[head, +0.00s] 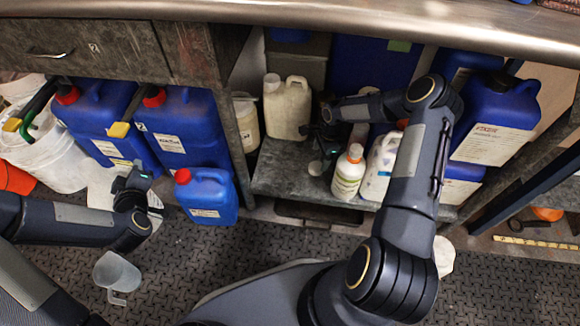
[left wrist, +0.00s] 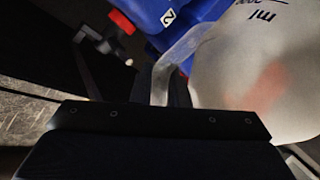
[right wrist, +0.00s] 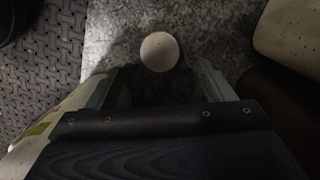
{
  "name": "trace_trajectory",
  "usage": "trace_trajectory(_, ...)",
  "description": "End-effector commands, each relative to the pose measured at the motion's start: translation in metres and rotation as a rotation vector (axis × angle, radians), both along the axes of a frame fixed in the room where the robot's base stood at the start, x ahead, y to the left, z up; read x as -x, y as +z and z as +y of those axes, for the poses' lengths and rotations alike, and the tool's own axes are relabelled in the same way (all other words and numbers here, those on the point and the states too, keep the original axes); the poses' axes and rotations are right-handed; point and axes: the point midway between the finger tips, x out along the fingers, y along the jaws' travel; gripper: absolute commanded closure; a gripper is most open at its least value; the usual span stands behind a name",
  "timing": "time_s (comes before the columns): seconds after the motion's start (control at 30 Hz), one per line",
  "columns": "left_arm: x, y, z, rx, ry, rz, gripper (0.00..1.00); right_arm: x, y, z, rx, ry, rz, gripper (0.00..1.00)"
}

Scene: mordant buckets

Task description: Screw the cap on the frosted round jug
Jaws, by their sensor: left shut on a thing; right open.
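A frosted, rounded jug with ml marks (left wrist: 262,60) fills the right of the left wrist view, close to my left gripper (head: 137,183). In the head view it is a pale shape (head: 103,190) partly behind that gripper. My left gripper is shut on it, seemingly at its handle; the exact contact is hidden. A small round pale cap (right wrist: 160,52) lies on the grey shelf in the right wrist view, just beyond and between the open fingers of my right gripper (right wrist: 155,78).
Blue jugs (head: 207,197) are near my left gripper. A clear pitcher (head: 118,272) is at lower left.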

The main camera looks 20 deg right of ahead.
Motion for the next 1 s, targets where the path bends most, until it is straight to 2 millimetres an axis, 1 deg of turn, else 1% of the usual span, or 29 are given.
trace_trajectory(0.07,0.0,0.0,0.0,-0.001,0.0,-0.001,1.0,0.0,-0.001,0.0,0.0,0.0,0.0,0.25)
trace_trajectory(0.13,0.0,-0.003,0.0,-0.001,0.0,-0.001,1.0,0.0,-0.006,0.001,0.0,0.0,0.001,0.25)
trace_trajectory(0.4,0.0,-0.022,0.0,-0.001,0.0,-0.001,1.0,0.0,-0.049,0.007,-0.002,0.0,0.001,0.25)
trace_trajectory(0.5,0.0,-0.025,0.0,-0.001,0.0,-0.001,1.0,-0.001,-0.057,0.009,-0.002,0.0,0.001,0.25)
trace_trajectory(0.6,0.0,-0.026,0.0,-0.001,0.0,-0.001,1.0,-0.001,-0.06,0.009,0.0,0.0,0.0,0.25)
trace_trajectory(0.93,0.0,-0.025,0.0,-0.001,0.0,-0.001,1.0,-0.001,-0.059,0.009,0.0,0.0,0.0,0.25)
trace_trajectory(1.0,0.0,-0.025,0.0,-0.001,0.0,-0.001,1.0,-0.001,-0.059,0.009,0.0,0.0,0.0,0.34)
